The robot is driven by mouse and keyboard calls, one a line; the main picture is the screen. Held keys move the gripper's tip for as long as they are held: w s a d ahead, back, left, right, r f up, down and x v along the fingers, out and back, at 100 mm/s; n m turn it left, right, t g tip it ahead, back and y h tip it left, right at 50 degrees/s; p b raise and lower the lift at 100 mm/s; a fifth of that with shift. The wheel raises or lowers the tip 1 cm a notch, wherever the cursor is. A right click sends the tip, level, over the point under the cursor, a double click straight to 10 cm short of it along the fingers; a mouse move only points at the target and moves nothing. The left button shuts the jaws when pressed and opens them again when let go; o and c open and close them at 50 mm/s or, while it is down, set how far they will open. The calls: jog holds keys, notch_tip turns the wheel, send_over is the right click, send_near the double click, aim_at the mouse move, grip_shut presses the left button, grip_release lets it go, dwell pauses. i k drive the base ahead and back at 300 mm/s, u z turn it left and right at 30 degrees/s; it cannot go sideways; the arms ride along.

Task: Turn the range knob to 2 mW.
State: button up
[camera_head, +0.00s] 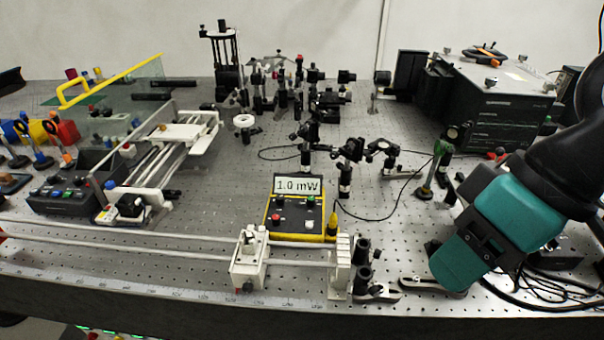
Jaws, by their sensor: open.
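The power meter (268,219) is a small box with a yellow frame and a dark face, standing near the front middle of the bench. Its display (297,185) reads 1.0 mW. My gripper's fingers do not show.
A white rail carriage (248,262) and black posts (362,270) stand in front of the meter. Mounted optics (347,170) stand behind it. A yellow probe (333,224) and black cable lie at its right. Bare perforated bench (400,235) lies between meter and arm.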

aim_at(281, 198)
jog(key=z, duration=0.05)
jog(key=k, duration=0.5)
jog(key=u, duration=0.75)
jog(key=i, duration=0.75)
jog(key=z, duration=0.15)
